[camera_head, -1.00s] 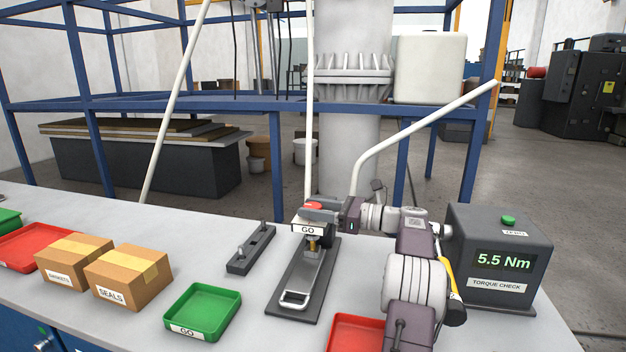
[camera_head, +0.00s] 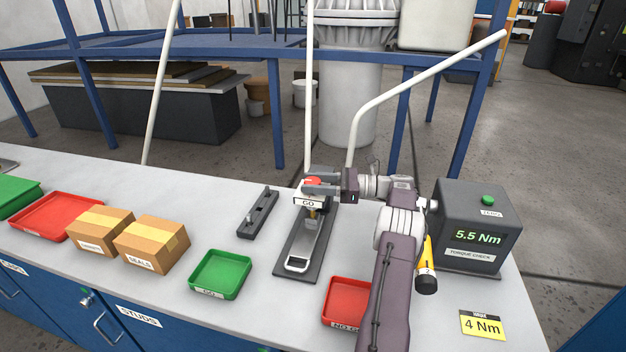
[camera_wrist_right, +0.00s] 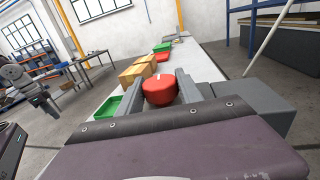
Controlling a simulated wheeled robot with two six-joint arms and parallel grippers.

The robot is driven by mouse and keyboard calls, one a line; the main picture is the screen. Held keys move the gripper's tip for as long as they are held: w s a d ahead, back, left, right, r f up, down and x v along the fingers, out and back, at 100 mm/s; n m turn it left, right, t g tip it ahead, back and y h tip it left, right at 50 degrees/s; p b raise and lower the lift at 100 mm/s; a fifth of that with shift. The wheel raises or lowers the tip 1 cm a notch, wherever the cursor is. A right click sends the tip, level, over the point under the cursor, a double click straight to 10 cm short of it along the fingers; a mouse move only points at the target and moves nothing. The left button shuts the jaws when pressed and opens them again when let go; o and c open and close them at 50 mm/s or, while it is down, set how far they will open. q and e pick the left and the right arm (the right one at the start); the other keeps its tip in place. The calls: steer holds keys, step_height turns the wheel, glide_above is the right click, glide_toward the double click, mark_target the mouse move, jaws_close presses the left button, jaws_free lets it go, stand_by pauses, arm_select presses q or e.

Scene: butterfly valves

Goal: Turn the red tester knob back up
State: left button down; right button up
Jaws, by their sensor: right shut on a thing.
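The red tester knob (camera_head: 313,181) tops the upright tester on its dark base plate (camera_head: 290,273). A white GO label (camera_head: 309,203) shows just below the knob. My right gripper (camera_head: 318,184) reaches in from the right and is shut on the knob. In the right wrist view the red knob (camera_wrist_right: 159,90) sits between the two grey fingers (camera_wrist_right: 162,92). The fingers partly hide the knob in the head view.
A torque check box (camera_head: 468,230) reading 5.5 Nm stands right of my right arm. A green GO tray (camera_head: 220,291) and a red tray (camera_head: 347,283) lie in front. A dark rack (camera_head: 258,212) and cardboard boxes (camera_head: 152,247) are to the left. A yellow 4 Nm card (camera_head: 482,326) lies at front right.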

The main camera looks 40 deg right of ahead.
mark_target(312, 180)
steer(key=o, duration=1.4)
steer(key=shift+c, duration=0.2)
step_height(312, 180, up, 4)
steer(key=shift+f+p, duration=0.15)
steer(key=shift+p, duration=0.2)
steer(key=s+d+r, duration=0.3)
steer(key=s+r, duration=0.4)
steer(key=s, duration=0.4)
steer(key=shift+d+p, duration=0.4)
steer(key=shift+r, duration=0.1)
